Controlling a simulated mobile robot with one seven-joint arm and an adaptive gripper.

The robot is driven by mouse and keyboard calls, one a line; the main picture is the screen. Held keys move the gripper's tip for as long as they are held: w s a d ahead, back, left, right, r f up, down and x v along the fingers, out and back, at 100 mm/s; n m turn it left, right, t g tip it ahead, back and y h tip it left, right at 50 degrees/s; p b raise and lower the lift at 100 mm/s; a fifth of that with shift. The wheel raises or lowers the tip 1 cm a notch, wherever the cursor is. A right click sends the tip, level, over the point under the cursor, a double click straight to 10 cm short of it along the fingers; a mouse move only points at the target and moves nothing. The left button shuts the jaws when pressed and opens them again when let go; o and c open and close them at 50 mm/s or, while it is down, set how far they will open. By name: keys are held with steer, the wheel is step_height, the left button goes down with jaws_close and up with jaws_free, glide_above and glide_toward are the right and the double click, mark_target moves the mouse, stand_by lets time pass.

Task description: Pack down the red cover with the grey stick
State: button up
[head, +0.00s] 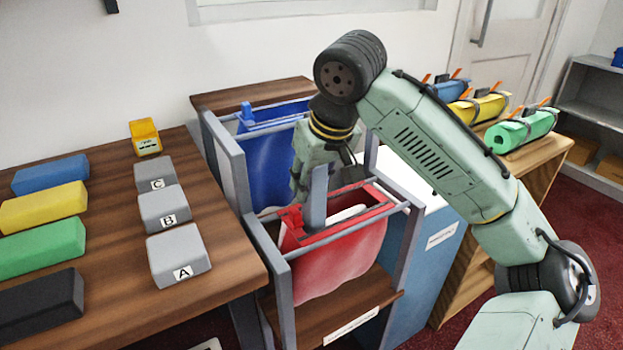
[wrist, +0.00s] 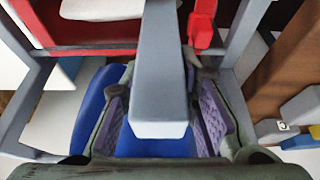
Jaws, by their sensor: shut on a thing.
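The red cover (head: 345,256) hangs open-topped from a grey frame, with a pale item (head: 345,214) showing in its mouth. The cover's red inside and rim also show at the top of the wrist view (wrist: 110,42). My gripper (head: 322,172) is above the back of the red cover, shut on the grey stick (head: 317,196). The stick points down, its lower part at the cover's mouth; how deep its tip reaches is hidden. In the wrist view the stick (wrist: 160,75) runs between both purple-padded fingers.
A blue cover (head: 268,170) hangs in the frame behind. The grey frame bars (head: 280,275) flank the red cover. Left, a wooden table (head: 110,320) bears coloured blocks and grey blocks marked A, B and C (head: 178,255). Colourful rolls (head: 520,130) lie on a right bench.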

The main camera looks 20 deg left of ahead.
steer(key=shift+r, duration=0.15)
step_height(320, 180, up, 11)
steer(key=p, duration=1)
steer(key=shift+p, duration=0.3)
